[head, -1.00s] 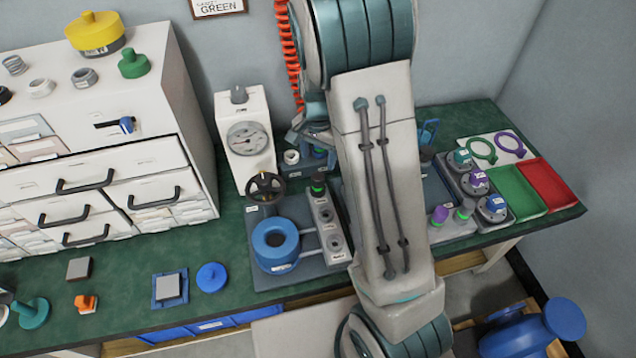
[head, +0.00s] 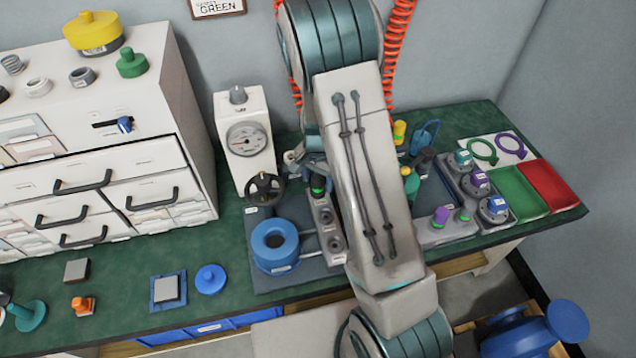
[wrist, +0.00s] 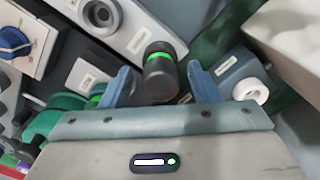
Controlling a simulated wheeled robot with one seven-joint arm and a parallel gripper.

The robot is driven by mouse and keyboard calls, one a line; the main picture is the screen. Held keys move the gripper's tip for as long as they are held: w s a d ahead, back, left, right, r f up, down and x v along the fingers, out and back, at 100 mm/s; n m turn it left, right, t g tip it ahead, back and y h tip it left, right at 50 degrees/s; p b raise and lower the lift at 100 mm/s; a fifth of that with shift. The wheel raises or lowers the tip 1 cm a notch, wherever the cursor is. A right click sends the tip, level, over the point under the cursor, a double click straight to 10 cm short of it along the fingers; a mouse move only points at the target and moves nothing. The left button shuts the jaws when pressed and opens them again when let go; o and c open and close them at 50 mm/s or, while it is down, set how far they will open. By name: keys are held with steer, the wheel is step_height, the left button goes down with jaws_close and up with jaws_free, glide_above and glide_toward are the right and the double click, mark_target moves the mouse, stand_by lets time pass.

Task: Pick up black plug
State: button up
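The black plug (wrist: 160,82) has a bright green ring and stands in a socket of a grey block. In the head view the plug (head: 318,186) is at the back end of the socket block (head: 335,246), just right of the handwheel. My gripper (wrist: 158,69) is open, with one blue finger on each side of the plug in the wrist view. I cannot tell whether either finger touches it. In the head view my gripper (head: 310,168) is close beside the plug and partly hidden by my arm.
A gauge box (head: 247,138), black handwheel (head: 265,187) and blue ring (head: 276,246) stand close on the left. Yellow and green plugs (head: 399,132) stand right of my arm. Green and red trays (head: 516,194) lie at the right end of the bench.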

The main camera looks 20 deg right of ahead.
steer(key=c, duration=0.9)
steer(key=shift+r, duration=0.15)
